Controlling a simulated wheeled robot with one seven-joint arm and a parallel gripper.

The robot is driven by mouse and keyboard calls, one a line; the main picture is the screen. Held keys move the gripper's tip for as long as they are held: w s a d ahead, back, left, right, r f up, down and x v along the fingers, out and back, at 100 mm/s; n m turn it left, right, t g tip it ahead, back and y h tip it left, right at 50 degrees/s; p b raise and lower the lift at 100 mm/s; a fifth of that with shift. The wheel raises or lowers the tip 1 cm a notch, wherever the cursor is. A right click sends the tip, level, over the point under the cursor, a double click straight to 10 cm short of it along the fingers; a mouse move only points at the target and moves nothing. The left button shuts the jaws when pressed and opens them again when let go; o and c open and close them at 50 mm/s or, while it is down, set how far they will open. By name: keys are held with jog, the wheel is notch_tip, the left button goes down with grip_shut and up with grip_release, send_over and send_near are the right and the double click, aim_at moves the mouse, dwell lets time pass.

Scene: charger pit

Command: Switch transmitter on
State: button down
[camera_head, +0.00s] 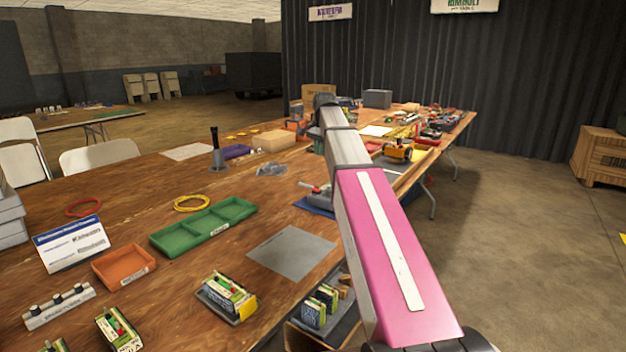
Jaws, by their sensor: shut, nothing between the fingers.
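I cannot tell for sure which object is the transmitter. A small grey device with a red part (317,191) lies on a blue mat (309,204) just left of my arm, which hides its right side. A black upright stick on a grey base (216,152) stands farther back on the wooden table. No switch position can be read on either. My arm reaches forward over the table's right edge, with its pink link nearest. My gripper is not visible; the far end of the arm hides or merges with what is there.
The table (150,215) holds a green tray (204,227), an orange tray (124,265), a grey mat (291,252), a yellow ring (192,203), a sign card (71,244) and several battery packs in front. A small orange vehicle (398,152) sits right of my arm. Floor at right is free.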

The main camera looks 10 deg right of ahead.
aim_at(315, 188)
dwell(0.3)
jog(key=f, duration=0.9)
jog(key=w+a+f, duration=0.1)
jog(key=f, duration=0.4)
jog(key=shift+w+a, duration=0.1)
jog(key=shift+f, duration=0.25)
